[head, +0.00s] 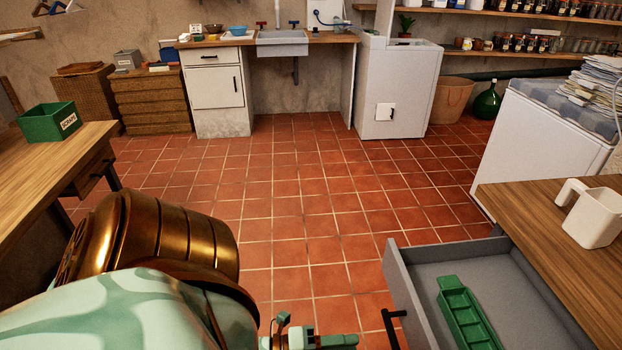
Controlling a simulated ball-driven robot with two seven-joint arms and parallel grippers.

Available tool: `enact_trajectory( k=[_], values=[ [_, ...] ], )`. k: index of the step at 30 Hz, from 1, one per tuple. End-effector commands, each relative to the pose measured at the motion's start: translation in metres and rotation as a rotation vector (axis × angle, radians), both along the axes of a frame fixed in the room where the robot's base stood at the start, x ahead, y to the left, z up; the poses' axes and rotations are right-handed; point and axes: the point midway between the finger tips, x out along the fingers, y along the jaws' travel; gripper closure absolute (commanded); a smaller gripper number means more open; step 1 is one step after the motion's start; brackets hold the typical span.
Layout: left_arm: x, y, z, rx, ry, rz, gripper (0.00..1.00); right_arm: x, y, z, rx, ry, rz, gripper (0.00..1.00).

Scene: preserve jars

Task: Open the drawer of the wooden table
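A wooden-topped table (580,215) stands at the right. Its grey drawer (410,290) is pulled well out, with a black handle (393,325) on its front. A second wooden table (45,165) stands at the left. Its wooden drawer (95,172) with a dark handle looks shut. Part of what looks like my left gripper (318,341) shows at the bottom edge, left of the grey drawer's handle and apart from it. Its fingers cannot be made out. My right gripper is out of view.
A green tray (465,318) with compartments lies in the grey drawer. A white jug (594,217) stands on the right table. A green box (48,122) stands on the left table. A white appliance (545,140) stands behind the right table. The tiled floor between the tables is clear.

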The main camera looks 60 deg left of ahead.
Motion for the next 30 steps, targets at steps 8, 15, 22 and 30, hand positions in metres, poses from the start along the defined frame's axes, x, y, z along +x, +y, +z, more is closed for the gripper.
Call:
enact_trajectory(
  k=[8,15,22,30],
  values=[
    [-0.049,0.018,0.0,0.0,0.001,0.001,0.67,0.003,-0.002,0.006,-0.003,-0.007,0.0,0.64],
    [-0.057,0.021,0.0,0.0,0.0,0.001,0.67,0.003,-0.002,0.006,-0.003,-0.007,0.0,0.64],
    [-0.057,0.021,0.0,0.0,0.0,0.0,0.67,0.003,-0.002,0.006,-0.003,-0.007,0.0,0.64],
    [-0.057,0.021,0.0,-0.003,0.001,0.0,0.67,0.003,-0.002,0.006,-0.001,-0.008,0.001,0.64]
  ],
)
